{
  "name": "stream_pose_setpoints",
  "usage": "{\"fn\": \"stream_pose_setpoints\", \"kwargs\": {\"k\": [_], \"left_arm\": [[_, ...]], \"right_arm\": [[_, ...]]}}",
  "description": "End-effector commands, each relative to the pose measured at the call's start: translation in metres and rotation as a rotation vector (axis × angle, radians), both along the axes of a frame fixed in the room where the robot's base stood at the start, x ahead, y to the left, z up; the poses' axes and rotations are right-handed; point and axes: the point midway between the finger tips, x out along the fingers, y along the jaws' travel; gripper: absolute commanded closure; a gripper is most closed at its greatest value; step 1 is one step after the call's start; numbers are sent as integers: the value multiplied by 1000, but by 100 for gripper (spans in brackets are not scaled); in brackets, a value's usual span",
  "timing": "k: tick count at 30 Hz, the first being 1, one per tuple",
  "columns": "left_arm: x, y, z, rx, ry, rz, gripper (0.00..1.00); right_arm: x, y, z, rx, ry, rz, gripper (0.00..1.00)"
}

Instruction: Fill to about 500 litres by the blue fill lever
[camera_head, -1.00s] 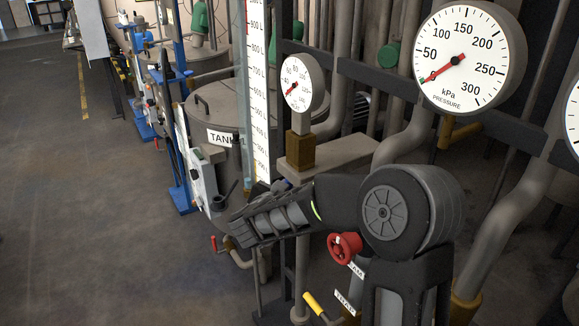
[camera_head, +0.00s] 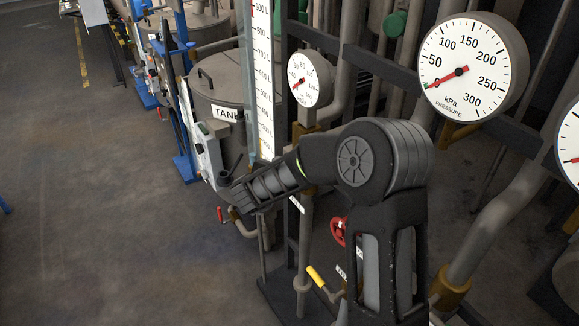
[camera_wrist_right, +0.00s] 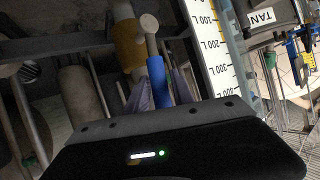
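In the head view my right arm hides the lever and gripper. The level scale (camera_head: 262,75), marked in litres, rises beside the tank (camera_head: 220,90). It also shows upside down in the right wrist view (camera_wrist_right: 212,50), from 100 L to 400 L. I cannot read the liquid level. My left gripper is out of view.
A small gauge (camera_head: 310,80) and a larger pressure gauge (camera_head: 465,65), its needle near 0, stand above my arm. A red valve wheel (camera_head: 338,231) and a yellow-handled lever (camera_head: 315,275) are below. Open floor (camera_head: 110,200) lies left.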

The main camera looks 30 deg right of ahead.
Motion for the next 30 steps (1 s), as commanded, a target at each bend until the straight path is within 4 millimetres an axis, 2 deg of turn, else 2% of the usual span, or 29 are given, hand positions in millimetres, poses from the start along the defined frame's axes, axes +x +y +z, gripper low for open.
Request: {"fn": "stream_pose_setpoints", "kwargs": {"k": [1, 4, 14, 30], "left_arm": [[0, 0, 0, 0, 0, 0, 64], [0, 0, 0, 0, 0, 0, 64], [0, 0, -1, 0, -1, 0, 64], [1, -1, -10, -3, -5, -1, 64]], "right_arm": [[0, 0, 0, 0, 0, 0, 66], [0, 0, 0, 1, -1, 0, 58], [-1, 2, 1, 1, 0, 0, 58], [-39, 55, 31, 1, -2, 1, 58]]}}
